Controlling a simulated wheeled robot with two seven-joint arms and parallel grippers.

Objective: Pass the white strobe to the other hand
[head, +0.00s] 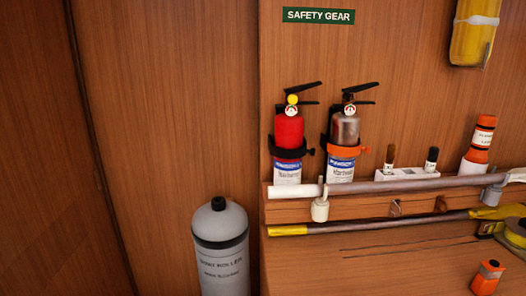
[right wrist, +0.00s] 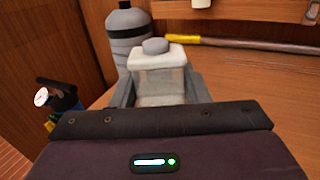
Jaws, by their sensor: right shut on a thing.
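The white strobe (right wrist: 163,57) shows in the right wrist view as a pale, boxy body with a white top and a grey rounded cap. My right gripper (right wrist: 158,88) is shut on it, with one grey finger on each side. The strobe's lower part is hidden by the gripper body. Neither gripper shows in the head view, and my left gripper is in no view.
A grey cylinder (head: 221,250) stands left of the wooden bench (head: 370,262). Red (head: 289,130) and silver (head: 345,128) extinguishers are on the wall. A grey pole (head: 410,185) and a yellow-ended pole (head: 375,222) run along the bench. An orange bottle (head: 480,140) stands right.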

